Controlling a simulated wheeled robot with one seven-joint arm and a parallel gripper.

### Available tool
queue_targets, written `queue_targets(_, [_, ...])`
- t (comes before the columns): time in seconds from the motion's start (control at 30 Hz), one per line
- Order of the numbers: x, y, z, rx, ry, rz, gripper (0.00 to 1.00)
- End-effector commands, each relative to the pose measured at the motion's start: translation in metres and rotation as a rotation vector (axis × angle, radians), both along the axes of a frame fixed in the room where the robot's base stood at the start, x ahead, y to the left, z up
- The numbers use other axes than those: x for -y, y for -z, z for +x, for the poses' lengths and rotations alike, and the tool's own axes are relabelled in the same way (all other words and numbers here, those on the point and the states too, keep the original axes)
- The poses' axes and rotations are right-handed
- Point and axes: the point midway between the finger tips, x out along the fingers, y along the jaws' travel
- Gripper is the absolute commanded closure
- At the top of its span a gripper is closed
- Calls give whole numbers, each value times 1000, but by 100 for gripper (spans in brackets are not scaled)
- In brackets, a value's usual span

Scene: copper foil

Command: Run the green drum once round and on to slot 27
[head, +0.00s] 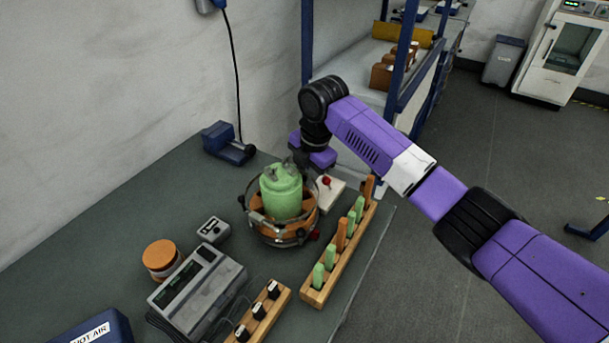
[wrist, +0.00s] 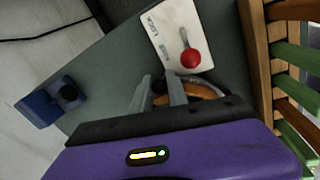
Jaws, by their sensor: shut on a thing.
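The green drum (head: 282,192) stands upright in an orange round base (head: 272,232) on the bench, with a metal ring and small knobs around it. In the wrist view the two grey fingers (wrist: 160,88) are close together on a small dark knob (wrist: 159,86) at the rim. Part of the orange base (wrist: 205,89) shows beside them. A red knob (head: 315,234) sits on the near right of the ring. No slot numbers are readable.
A white panel with a red-topped lever (wrist: 190,56) lies close to my fingers. A wooden rack (head: 340,260) of green and orange pieces stands right of the drum. A blue device (head: 228,144) sits behind; a grey meter (head: 198,290) and an orange-lidded jar (head: 160,258) stand left.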

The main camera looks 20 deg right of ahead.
Motion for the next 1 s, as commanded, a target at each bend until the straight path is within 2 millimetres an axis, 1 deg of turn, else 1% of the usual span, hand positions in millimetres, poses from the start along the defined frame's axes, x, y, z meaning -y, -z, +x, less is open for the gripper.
queue_targets(0.03, [1,-4,-4,-2,34,4,100])
queue_targets(0.1, [3,-6,-10,-3,97,5,100])
queue_targets(0.3, [10,-5,-25,-3,268,2,100])
queue_targets(0.4, [12,-3,-29,-1,322,3,100])
queue_targets(0.53, [13,-1,-31,0,351,1,100])
queue_targets(0.8, [14,0,-31,0,351,0,100])
queue_targets(0.83, [14,0,-31,0,351,0,74])
queue_targets(0.87, [14,0,-31,0,351,0,72])
queue_targets(1.0, [14,0,-31,0,351,0,72])
